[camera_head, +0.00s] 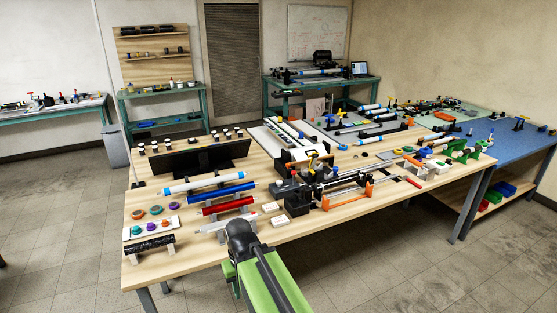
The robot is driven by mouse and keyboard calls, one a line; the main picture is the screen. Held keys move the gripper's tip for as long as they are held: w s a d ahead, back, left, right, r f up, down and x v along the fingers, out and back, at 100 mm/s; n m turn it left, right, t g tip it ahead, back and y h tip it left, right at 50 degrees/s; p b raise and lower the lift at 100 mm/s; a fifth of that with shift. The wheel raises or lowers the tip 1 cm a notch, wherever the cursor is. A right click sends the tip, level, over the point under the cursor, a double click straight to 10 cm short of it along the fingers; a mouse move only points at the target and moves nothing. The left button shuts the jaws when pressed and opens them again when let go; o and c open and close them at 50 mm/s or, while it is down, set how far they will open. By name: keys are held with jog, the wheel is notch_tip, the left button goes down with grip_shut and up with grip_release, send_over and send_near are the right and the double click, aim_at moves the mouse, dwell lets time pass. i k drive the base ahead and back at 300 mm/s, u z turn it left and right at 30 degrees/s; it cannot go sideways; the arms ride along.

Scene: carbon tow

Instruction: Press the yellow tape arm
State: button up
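My green arm reaches up from the bottom of the head view. Its dark end, my gripper (240,232), is over the table's front edge, next to a white tube (213,226). The fingers are too small and hidden to show whether they are open or shut. A small yellow part (311,162) shows on the dark and orange device near the middle of the table, far to the right of and behind my gripper. It may be the yellow tape arm, but its shape is unclear. Other small yellow parts (425,151) show further right. My gripper is apart from these.
The wooden table (190,262) holds blue (221,194) and red (227,205) tubes on stands, coloured rings (155,210) and white boxes (279,221). An orange-framed rod device (345,192) stands right of my gripper. The floor (415,265) in front is clear.

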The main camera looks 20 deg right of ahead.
aim_at(316, 154)
jog(key=u, duration=1.4)
jog(key=i, duration=5.15)
jog(key=u, duration=0.1)
jog(key=k, duration=0.15)
jog(key=z, duration=4.45)
jog(key=i, duration=0.9)
